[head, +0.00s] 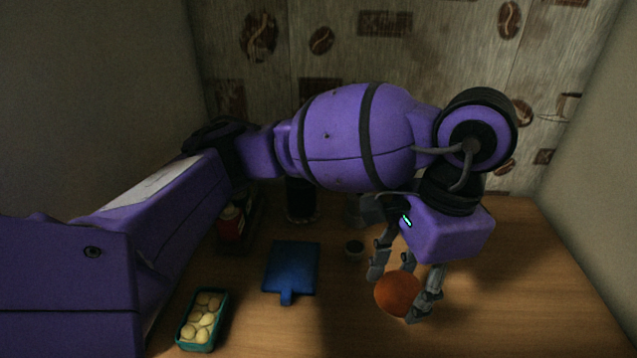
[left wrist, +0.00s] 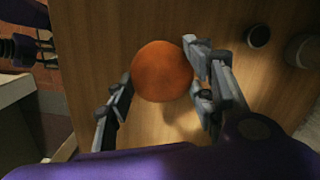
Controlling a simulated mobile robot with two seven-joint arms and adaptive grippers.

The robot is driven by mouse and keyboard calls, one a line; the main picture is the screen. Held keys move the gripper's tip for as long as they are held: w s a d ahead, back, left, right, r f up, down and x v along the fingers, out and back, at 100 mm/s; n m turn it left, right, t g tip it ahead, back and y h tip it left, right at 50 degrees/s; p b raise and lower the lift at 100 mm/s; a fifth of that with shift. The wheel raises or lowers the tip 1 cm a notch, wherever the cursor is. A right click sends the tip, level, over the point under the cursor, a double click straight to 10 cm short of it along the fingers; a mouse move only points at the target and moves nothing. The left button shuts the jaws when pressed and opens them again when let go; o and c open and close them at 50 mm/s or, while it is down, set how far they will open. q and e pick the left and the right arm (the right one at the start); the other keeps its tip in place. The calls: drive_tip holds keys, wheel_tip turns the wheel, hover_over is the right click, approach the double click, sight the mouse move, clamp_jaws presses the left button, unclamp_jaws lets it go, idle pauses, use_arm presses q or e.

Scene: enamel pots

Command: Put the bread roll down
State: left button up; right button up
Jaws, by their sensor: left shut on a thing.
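The bread roll (head: 397,292) is a round orange-brown ball in the head view, low over the right half of the wooden table. My left gripper (head: 403,284) points down with its fingers on either side of the roll and is shut on it. In the left wrist view the roll (left wrist: 161,71) sits between the fingertips of my left gripper (left wrist: 160,80). A shadow lies on the wood beside it. I cannot tell whether the roll touches the table. My right gripper is not in view.
A blue board (head: 291,267) lies left of the roll on the table (head: 480,310). A green tray (head: 181,331) of pale round pieces is at the front left. A small dark round pot (head: 354,248) stands behind the roll. The table right of the gripper is clear.

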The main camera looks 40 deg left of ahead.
use_arm(q)
drive_tip(key=w+f, duration=0.1)
drive_tip(key=w+d+f, duration=0.1)
drive_tip(key=f, duration=0.1)
drive_tip(key=w+d+f, duration=0.1)
drive_tip(key=f, duration=0.1)
drive_tip(key=shift+w+d+f, duration=0.2)
drive_tip(key=shift+w, duration=0.2)
drive_tip(key=shift+w+d+f+b, duration=0.1)
drive_tip(key=shift+w+f+b, duration=0.05)
drive_tip(key=shift+f, duration=0.8)
drive_tip(key=shift+w+f+b, duration=0.15)
drive_tip(key=shift+f, duration=0.75)
drive_tip(key=shift+f, duration=0.1)
drive_tip(key=o, duration=1.1)
drive_tip(key=shift+o, duration=0.2)
